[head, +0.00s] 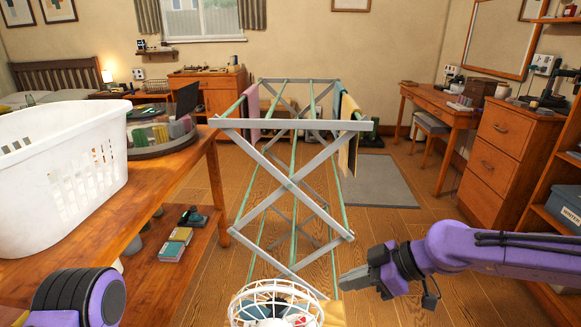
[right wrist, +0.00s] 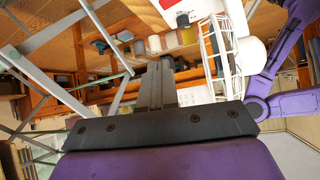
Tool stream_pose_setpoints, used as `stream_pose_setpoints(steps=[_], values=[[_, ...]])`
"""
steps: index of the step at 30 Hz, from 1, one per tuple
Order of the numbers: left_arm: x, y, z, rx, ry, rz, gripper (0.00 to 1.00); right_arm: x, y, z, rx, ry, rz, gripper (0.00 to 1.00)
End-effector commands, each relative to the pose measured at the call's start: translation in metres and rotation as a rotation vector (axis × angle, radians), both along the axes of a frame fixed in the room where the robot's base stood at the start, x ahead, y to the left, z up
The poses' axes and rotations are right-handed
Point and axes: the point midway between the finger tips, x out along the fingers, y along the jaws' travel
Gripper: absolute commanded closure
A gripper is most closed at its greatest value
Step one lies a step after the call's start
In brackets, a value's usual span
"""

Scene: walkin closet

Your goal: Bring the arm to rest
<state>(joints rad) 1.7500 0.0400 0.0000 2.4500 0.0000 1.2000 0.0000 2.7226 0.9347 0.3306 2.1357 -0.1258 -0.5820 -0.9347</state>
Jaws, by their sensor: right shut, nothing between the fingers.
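My right arm comes in from the right in the head view. Its gripper (head: 352,280) points left, held in the air right of the wire basket and in front of the drying rack. In the right wrist view the shut fingers (right wrist: 156,85) stick out from the dark palm. Only a purple and black part of my left arm (head: 75,297) shows at the bottom left of the head view. The left gripper is out of the picture.
A folding drying rack (head: 290,180) with several cloths stands ahead. A white laundry basket (head: 60,165) is on the wooden table (head: 180,170) at left. A white wire basket (head: 277,292) is low in front. Drawers (head: 505,150) stand at right. Floor beyond the gripper is clear.

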Motion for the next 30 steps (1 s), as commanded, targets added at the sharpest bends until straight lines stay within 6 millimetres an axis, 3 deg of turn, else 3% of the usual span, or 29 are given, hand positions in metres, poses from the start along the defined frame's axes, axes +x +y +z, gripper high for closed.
stream_pose_setpoints(steps=[3, 5, 7, 10, 12, 14, 18, 21, 24, 30], values=[[0.000, 0.000, 0.002, 0.000, 0.000, 0.000, 0.57, 0.035, 0.001, 0.005, 0.211, 0.138, -0.447, 1.00], [0.000, 0.000, 0.010, 0.000, 0.000, 0.000, 0.57, 0.044, -0.006, -0.013, 0.291, 0.246, -0.697, 1.00], [0.000, 0.000, 0.022, 0.000, 0.000, 0.000, 0.57, 0.043, -0.021, -0.048, 0.351, 0.362, -0.990, 1.00], [0.000, 0.000, 0.043, 0.000, 0.000, 0.000, 0.57, 0.011, -0.057, -0.112, 0.359, 0.465, -1.401, 1.00], [0.000, 0.000, 0.058, 0.000, 0.000, 0.000, 0.57, -0.031, -0.087, -0.150, 0.314, 0.468, -1.641, 1.00], [0.000, 0.000, 0.071, 0.000, 0.000, 0.000, 0.57, -0.074, -0.111, -0.173, 0.240, 0.441, -1.782, 1.00], [0.000, 0.000, 0.096, 0.000, 0.000, 0.000, 0.57, -0.175, -0.143, -0.201, -0.043, 0.399, -1.847, 1.00], [0.000, 0.000, 0.106, 0.000, 0.000, 0.000, 0.57, -0.225, -0.147, -0.212, -0.212, 0.439, -1.783, 1.00], [0.000, 0.000, 0.110, 0.000, 0.000, 0.000, 0.57, -0.249, -0.146, -0.219, -0.282, 0.471, -1.749, 1.00], [0.000, 0.000, 0.107, 0.000, 0.000, 0.000, 0.57, -0.254, -0.146, -0.223, -0.292, 0.482, -1.749, 1.00]])
